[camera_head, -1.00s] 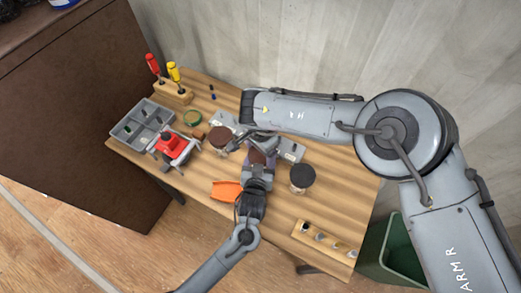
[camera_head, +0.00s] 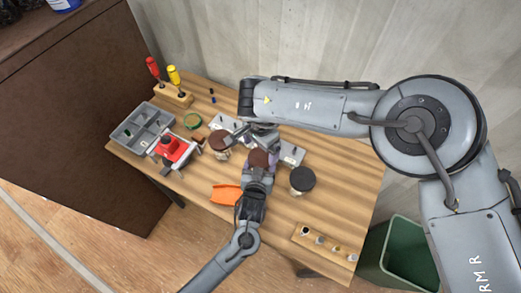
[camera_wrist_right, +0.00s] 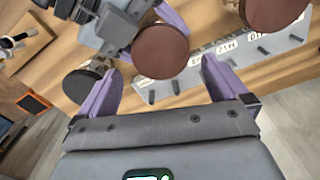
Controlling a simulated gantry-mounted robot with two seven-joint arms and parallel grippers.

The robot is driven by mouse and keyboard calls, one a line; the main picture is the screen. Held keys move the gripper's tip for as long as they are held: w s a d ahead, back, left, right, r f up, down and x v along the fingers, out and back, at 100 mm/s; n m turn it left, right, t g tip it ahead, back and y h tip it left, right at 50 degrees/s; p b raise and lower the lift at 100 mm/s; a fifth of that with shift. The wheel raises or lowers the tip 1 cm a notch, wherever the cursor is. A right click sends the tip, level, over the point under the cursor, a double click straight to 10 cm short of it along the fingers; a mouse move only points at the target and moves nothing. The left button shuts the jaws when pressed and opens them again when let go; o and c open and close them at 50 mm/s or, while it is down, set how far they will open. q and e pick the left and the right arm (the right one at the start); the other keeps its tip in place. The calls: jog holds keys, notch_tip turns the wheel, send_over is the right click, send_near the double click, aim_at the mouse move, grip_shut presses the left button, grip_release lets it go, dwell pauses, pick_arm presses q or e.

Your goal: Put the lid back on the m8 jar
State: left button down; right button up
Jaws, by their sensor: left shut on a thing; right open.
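A round brown lid (camera_head: 259,158) sits at the middle of the bench, directly above my left gripper (camera_head: 258,172). My left gripper is shut on what appears to be the jar below this lid; the jar body is mostly hidden. The lid also shows in the right wrist view (camera_wrist_right: 160,52), beside my left gripper's grey body. Whether it is fully seated on the jar I cannot tell. My right gripper (camera_head: 262,138) is open, just behind the lid in the head view. In the right wrist view its purple fingers (camera_wrist_right: 155,70) are spread on either side of the lid, apparently empty.
A brown-lidded jar (camera_head: 219,140) stands to the left and a dark-lidded jar (camera_head: 302,179) to the right. A grey labelled plate (camera_head: 292,152) lies behind. An orange tray (camera_head: 226,194), red tool (camera_head: 173,149), grey bin (camera_head: 143,130) and wooden strip (camera_head: 322,242) are around.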

dwell(0.4)
notch_tip(320, 180, up, 12)
dwell(0.7)
pick_arm(q)
grip_release()
jog(key=shift+s, duration=0.1)
jog(key=p+v, duration=0.1)
jog(key=v, duration=0.9)
jog(key=shift+s+a, duration=0.1)
jog(key=shift+s, duration=0.25)
pick_arm(e)
jog(key=shift+r, duration=0.6)
